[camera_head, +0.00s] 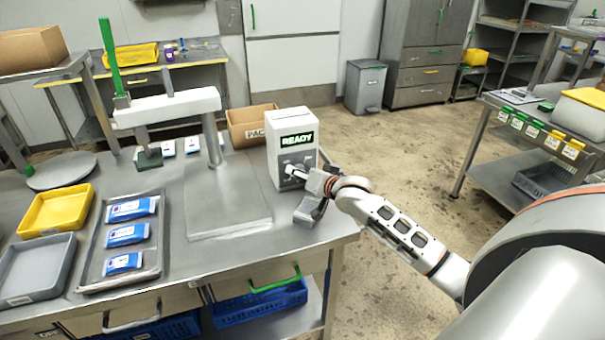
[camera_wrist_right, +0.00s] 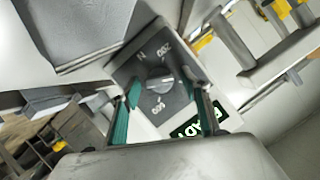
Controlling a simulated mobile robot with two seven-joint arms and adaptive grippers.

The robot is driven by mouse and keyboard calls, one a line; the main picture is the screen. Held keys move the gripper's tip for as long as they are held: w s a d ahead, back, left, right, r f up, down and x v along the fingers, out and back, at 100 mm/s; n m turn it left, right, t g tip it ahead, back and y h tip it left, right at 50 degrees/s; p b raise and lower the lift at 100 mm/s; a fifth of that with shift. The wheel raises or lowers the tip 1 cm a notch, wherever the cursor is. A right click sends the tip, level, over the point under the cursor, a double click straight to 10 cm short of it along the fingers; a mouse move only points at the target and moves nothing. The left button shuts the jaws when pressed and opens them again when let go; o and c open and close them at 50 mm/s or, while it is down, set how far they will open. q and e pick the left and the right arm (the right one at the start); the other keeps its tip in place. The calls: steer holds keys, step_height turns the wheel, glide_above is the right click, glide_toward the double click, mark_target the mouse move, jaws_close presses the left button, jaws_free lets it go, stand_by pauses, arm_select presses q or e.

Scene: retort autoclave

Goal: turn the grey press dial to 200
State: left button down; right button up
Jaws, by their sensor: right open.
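The grey press dial (camera_wrist_right: 160,84) is a round knob on a dark grey panel in the right wrist view. Labels around it include an "N" at upper left, "200" at upper right and a number at the bottom that I cannot read surely. A pale mark crosses the knob, but I cannot tell its exact setting. In the head view the panel is on the front of the white control box (camera_head: 279,140), partly hidden by my right gripper (camera_head: 296,174). My right gripper's green-padded fingers (camera_wrist_right: 170,108) are open, one on each side of the dial. Contact is unclear.
A green "READY" display (camera_head: 297,139) is lit above the panel. The press (camera_head: 170,106) with its green lever stands left of the box. A tray (camera_head: 89,272) with blue packs, a yellow tray (camera_head: 47,229) and a grey tray (camera_head: 28,294) lie left on the table.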

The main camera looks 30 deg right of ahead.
steer(key=c, duration=1.1)
